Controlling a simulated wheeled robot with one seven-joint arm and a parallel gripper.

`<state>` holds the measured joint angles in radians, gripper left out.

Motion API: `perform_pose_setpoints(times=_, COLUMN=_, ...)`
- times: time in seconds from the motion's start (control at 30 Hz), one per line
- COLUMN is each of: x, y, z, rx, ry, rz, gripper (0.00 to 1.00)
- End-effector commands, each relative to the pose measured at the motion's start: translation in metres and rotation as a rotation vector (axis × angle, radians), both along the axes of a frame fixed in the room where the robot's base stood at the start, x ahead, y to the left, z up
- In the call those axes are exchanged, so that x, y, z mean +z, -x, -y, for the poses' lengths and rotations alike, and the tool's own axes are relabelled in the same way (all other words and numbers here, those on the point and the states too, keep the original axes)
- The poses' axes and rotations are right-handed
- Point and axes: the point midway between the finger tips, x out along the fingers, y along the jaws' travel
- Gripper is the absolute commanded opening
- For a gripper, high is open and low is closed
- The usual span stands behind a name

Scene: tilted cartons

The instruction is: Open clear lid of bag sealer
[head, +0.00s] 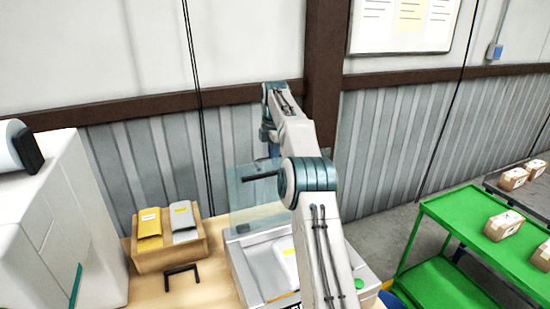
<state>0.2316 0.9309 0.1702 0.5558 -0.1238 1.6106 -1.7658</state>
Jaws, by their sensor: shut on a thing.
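The bag sealer (239,258) stands on the wooden table, with a grey bag and a white bag in its open bed. Its clear lid (248,200) stands raised, roughly upright, at the back of the machine. A dark bar (262,176) shows near the lid's top. My gripper (272,152) is at the lid's upper edge, shut on the lid. My own arm partly covers the fingers, the lid's right side and the sealer's right part, so the exact grip is hard to see.
A cardboard tray (165,258) with yellow and grey packets stands left of the sealer. A black bracket (182,274) lies before it. A large white machine (60,225) fills the left. A green cart (455,240) with cartons stands right.

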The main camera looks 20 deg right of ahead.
Motion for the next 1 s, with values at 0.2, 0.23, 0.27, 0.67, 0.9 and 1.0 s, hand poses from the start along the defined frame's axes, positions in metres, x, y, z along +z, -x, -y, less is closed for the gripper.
perform_pose_setpoints(times=0.2, x=0.000, y=-0.014, z=-0.004, rx=0.004, ry=0.000, rz=0.024, gripper=0.00)
perform_pose_setpoints(times=0.23, x=0.001, y=-0.015, z=-0.004, rx=0.005, ry=0.000, rz=0.025, gripper=0.00)
perform_pose_setpoints(times=0.27, x=0.001, y=-0.015, z=-0.005, rx=0.005, ry=0.000, rz=0.026, gripper=0.00)
perform_pose_setpoints(times=0.67, x=0.000, y=-0.019, z=-0.011, rx=0.010, ry=-0.001, rz=0.026, gripper=0.00)
perform_pose_setpoints(times=0.9, x=0.000, y=-0.020, z=-0.014, rx=0.013, ry=-0.002, rz=0.027, gripper=0.00)
perform_pose_setpoints(times=1.0, x=-0.001, y=-0.020, z=-0.014, rx=0.014, ry=-0.002, rz=0.026, gripper=0.21)
